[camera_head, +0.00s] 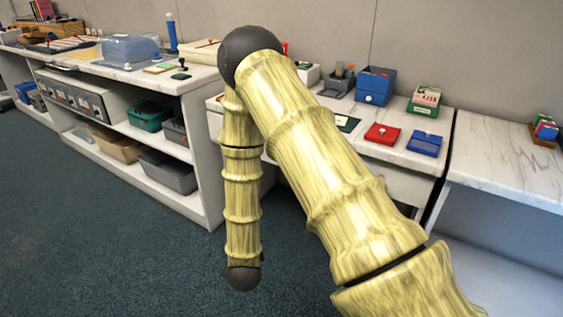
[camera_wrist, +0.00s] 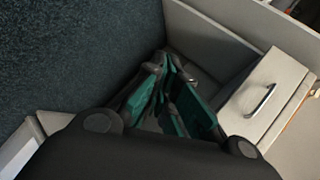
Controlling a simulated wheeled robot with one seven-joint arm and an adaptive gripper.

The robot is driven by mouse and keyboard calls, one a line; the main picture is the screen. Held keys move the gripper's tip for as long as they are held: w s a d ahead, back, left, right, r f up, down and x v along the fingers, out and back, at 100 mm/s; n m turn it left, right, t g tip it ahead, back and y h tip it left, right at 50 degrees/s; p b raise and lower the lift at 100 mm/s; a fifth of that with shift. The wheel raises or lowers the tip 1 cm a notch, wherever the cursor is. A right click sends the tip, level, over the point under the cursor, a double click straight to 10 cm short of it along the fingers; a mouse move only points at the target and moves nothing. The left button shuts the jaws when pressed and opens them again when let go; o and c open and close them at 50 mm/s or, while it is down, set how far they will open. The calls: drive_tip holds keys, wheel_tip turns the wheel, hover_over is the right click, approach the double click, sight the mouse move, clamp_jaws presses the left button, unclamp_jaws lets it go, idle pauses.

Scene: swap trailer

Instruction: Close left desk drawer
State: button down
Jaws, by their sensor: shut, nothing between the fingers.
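A pale drawer front (camera_wrist: 250,88) with a silver bar handle (camera_wrist: 263,101) shows at the right in the wrist view. I cannot tell how far it stands out or whether it is the left one. My gripper (camera_wrist: 165,68), with green and dark fingers, is shut and empty to the left of the drawer front, apart from the handle. In the head view the desk (camera_head: 437,128) has a white marbled top. My arm hides much of its front, and my gripper does not show there.
A red box (camera_head: 382,134), a blue box (camera_head: 425,143) and a blue bin (camera_head: 375,86) stand on the desk. A shelf unit (camera_head: 212,185) with bins stands to its left. Another marbled counter (camera_head: 505,160) is at the right. The dark carpet (camera_head: 90,240) is clear at the front left.

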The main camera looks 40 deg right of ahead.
drive_tip(key=w+d+r+m+g+h+b, duration=0.1)
drive_tip(key=w+d+r+m+h+b, duration=0.25)
drive_tip(key=r+m, duration=0.45)
drive_tip(key=w+d+r+m+g+h+b, duration=0.1)
drive_tip(key=w+d+r+m+h+b, duration=0.2)
drive_tip(key=r+m, duration=0.6)
drive_tip(key=w+d+r+m+h+b, duration=0.25)
drive_tip(key=d+r+m+h, duration=0.2)
drive_tip(key=m, duration=0.65)
drive_tip(key=b+x, duration=0.3)
drive_tip(key=x, duration=1)
drive_tip(key=shift+w+d, duration=0.2)
drive_tip(key=shift+w, duration=0.2)
drive_tip(key=shift+r+b, duration=0.15)
drive_tip(key=shift+b, duration=0.15)
drive_tip(key=x, duration=0.4)
drive_tip(key=shift+d+b, duration=0.3)
drive_tip(key=shift+b, duration=0.1)
drive_tip(key=shift+w+r, duration=0.1)
drive_tip(key=shift+r, duration=0.1)
drive_tip(key=shift+d, duration=0.1)
